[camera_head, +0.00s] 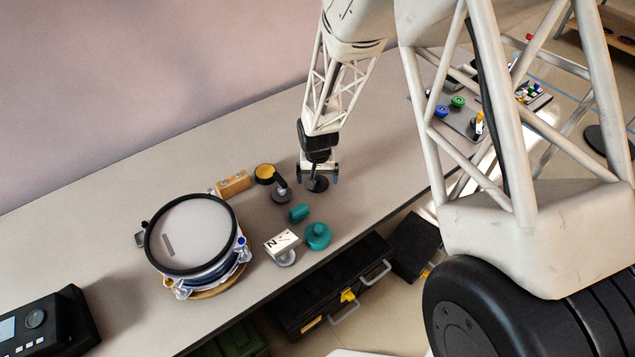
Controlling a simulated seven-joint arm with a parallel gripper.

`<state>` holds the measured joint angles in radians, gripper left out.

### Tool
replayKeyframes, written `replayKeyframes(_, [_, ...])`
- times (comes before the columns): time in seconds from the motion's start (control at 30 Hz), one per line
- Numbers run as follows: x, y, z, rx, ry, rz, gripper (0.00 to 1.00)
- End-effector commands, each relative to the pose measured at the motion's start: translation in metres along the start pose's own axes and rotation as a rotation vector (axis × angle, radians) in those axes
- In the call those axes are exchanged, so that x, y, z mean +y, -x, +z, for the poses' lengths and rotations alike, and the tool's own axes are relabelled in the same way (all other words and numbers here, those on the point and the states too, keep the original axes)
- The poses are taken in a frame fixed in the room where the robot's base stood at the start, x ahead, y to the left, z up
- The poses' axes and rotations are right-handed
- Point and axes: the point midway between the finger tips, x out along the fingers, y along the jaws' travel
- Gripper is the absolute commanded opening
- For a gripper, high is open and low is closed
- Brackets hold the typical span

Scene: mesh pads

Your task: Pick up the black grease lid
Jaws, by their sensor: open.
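A small round black lid (317,186), which I take to be the grease lid, rests on the grey table (370,165) to the right of a cluster of small items. My gripper (318,178) points down right over it, with one finger to its left and one to its right. The fingers are apart, and I cannot tell whether they touch the lid. The gripper hides part of the lid's upper side.
Close left are a dark object with a black handle (281,193), a yellow-topped round item (265,172) and a wooden block (234,183). Teal parts (317,237) and a white box (281,242) lie nearer. A drum (192,235) stands left. Table behind the gripper is clear.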

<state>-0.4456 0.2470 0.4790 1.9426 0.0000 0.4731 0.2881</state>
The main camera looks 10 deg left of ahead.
Motion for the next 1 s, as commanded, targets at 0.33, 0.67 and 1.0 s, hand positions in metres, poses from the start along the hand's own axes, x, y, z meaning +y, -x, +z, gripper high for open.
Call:
replayKeyframes(0.33, [0.0002, -0.0128, 0.0, 0.0, 0.0, 0.0, 1.0])
replayKeyframes(0.67, [0.0002, -0.0127, 0.0001, 0.0, 0.0, 0.0, 1.0])
replayKeyframes(1.0, [0.0002, -0.0127, 0.0001, 0.0, 0.0, 0.0, 0.63])
